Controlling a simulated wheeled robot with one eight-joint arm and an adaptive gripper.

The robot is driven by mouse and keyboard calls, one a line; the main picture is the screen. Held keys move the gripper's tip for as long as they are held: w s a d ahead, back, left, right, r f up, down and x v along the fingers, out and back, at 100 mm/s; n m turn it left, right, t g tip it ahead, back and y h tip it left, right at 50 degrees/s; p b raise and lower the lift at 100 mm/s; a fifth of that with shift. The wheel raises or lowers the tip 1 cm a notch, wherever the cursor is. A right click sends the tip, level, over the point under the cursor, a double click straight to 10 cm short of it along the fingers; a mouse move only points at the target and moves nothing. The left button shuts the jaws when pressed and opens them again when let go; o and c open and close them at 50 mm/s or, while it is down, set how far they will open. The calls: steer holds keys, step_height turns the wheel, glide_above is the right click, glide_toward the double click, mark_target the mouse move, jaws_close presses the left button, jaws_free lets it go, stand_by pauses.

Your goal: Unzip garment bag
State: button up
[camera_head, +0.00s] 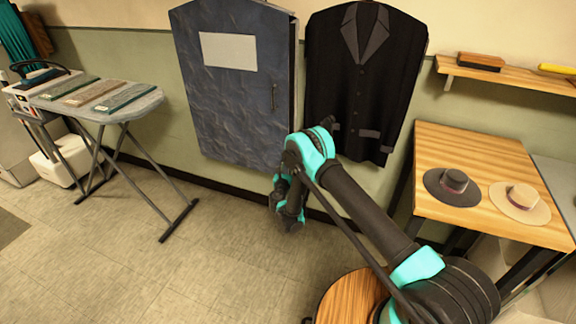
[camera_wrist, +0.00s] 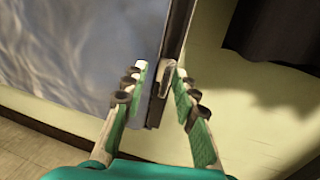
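The garment bag (camera_head: 235,105) is a blue, wrinkled bag with a pale blank panel, hanging on the wall. In the wrist view the bag (camera_wrist: 75,60) fills the left, and a small metal tab (camera_wrist: 166,76) sits on the dark edge strip. My gripper (camera_wrist: 157,72) is open, its green-padded fingers on either side of the strip and tab. I cannot tell whether they touch. In the head view my gripper (camera_head: 289,208) is low near the bag's lower right corner, its fingers partly hidden.
A black jacket (camera_head: 362,90) hangs close to the right of the bag. A wooden table (camera_head: 475,150) with two hats stands at right, below a shelf (camera_head: 505,72) with brushes. An ironing board (camera_head: 140,102) stands at left. The floor (camera_head: 150,260) in front is clear.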

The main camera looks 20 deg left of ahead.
steer(key=shift+d, duration=0.15)
steer(key=shift+w+r, duration=0.1)
steer(key=shift+r, duration=0.35)
step_height(320, 180, up, 9)
steer(key=shift+r, duration=0.1)
stand_by(0.3)
